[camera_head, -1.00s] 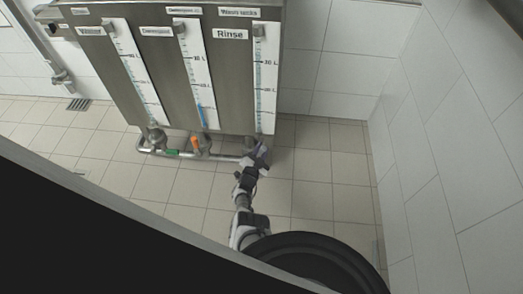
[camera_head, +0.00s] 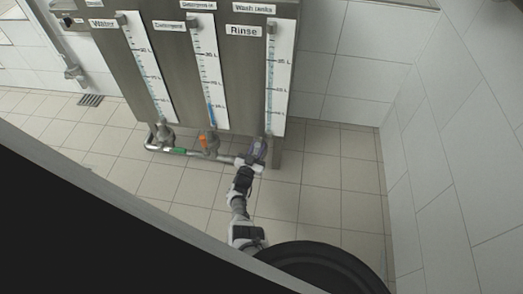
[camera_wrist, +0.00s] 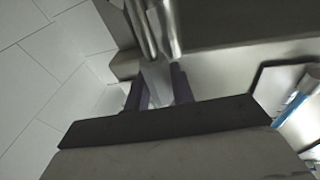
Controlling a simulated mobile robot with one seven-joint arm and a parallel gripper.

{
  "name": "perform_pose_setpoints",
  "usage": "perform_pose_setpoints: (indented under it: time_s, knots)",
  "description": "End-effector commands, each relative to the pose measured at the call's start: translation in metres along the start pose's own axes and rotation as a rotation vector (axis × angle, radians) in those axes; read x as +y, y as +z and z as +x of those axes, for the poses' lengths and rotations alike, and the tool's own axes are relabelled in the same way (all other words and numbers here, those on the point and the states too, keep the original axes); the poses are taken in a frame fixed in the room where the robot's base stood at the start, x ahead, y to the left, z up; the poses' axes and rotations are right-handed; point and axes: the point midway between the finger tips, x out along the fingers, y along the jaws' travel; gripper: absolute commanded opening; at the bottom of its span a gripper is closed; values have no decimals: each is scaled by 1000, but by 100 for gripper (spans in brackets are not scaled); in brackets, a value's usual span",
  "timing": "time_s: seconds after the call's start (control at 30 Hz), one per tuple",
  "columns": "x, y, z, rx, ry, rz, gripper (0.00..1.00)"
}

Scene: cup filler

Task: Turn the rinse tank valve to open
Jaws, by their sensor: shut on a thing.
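The rinse tank (camera_head: 244,80) is the right-hand steel section, with a "Rinse" label and a white level scale (camera_head: 277,80). My gripper (camera_head: 259,148) is at the tank's foot, at the right end of the pipe, and covers most of the rinse valve there. In the wrist view my gripper (camera_wrist: 160,88) has its two dark fingers closed on a pale grey flat piece, the rinse valve handle (camera_wrist: 157,74). The handle's exact angle is hard to tell. The water valve handle (camera_head: 174,151) is green and lies along the pipe. The detergent valve handle (camera_head: 203,142) is orange and stands across it.
A steel pipe (camera_head: 192,153) runs below the tanks. A white tiled wall (camera_head: 440,150) stands to the right. The tiled floor (camera_head: 330,190) is clear, with a drain grate (camera_head: 90,100) at the left.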

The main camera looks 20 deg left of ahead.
Motion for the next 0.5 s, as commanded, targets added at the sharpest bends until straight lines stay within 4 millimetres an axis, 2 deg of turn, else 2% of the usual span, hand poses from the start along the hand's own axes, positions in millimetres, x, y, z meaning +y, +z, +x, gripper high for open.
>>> perform_pose_setpoints:
  time_s: [0.5]
  knots:
    - [-9, -2, 0, 18, -13, -74, 0]
